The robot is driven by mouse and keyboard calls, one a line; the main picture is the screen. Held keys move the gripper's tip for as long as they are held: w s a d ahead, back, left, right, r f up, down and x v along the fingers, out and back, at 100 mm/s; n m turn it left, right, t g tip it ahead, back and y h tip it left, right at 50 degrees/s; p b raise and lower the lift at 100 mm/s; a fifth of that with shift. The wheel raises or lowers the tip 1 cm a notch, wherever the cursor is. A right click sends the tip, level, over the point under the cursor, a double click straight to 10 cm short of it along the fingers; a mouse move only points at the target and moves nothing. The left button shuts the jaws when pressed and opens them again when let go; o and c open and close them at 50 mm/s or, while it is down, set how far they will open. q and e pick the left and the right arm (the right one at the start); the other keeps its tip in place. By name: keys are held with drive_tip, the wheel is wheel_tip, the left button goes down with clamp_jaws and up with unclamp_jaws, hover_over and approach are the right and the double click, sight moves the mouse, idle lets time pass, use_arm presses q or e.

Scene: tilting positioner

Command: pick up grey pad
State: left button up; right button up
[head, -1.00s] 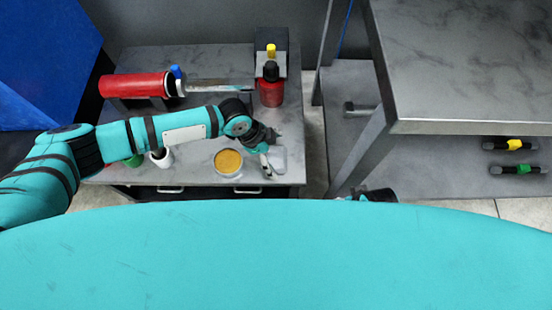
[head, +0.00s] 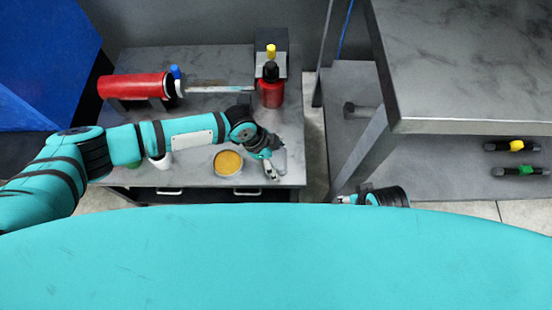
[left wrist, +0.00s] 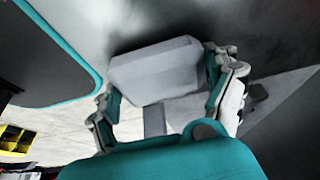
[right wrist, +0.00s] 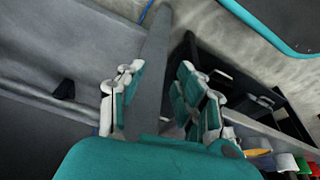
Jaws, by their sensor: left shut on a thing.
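The grey pad (left wrist: 155,70) is a pale grey block between the two fingers of my left gripper (left wrist: 165,92) in the left wrist view. The fingers touch it on both sides and are shut on it. In the head view my left gripper (head: 275,166) is over the right front part of the grey bench, with the pad (head: 282,158) partly hidden by it. I cannot tell how far the pad is above the bench. My right gripper (right wrist: 160,105) has its fingers apart with nothing held; it shows in the head view (head: 348,198) beside the shelf.
A round tin with orange-yellow contents (head: 228,162) stands just left of my left gripper. A red bottle (head: 271,93) and a red cylinder (head: 133,86) are farther back. A white cup (head: 162,161) is partly behind my left arm. A tall grey table (head: 470,60) stands at right.

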sight(279, 161)
use_arm(q)
drive_tip(key=shift+r, duration=0.1)
drive_tip(key=shift+r, duration=0.45)
drive_tip(key=r, duration=0.1)
drive_tip(key=r+p, duration=0.1)
drive_tip(key=shift+s+a+r+p, duration=0.25)
drive_tip(key=shift+s+r+p, duration=0.05)
drive_tip(key=shift+r, duration=0.1)
drive_tip(key=s+a, duration=0.3)
drive_tip(key=s+a+p, duration=0.1)
drive_tip(key=s+a, duration=0.2)
drive_tip(key=s, duration=0.1)
drive_tip(key=s+a+r+p, duration=0.1)
drive_tip(key=s+a, duration=0.3)
drive_tip(key=shift+s+r, duration=0.1)
drive_tip(key=shift+s, duration=0.1)
use_arm(e)
drive_tip(key=s+f+g, duration=0.1)
drive_tip(key=s+f, duration=0.2)
drive_tip(key=f, duration=1)
drive_tip(key=shift+s+f, duration=0.2)
drive_tip(key=shift+d, duration=0.15)
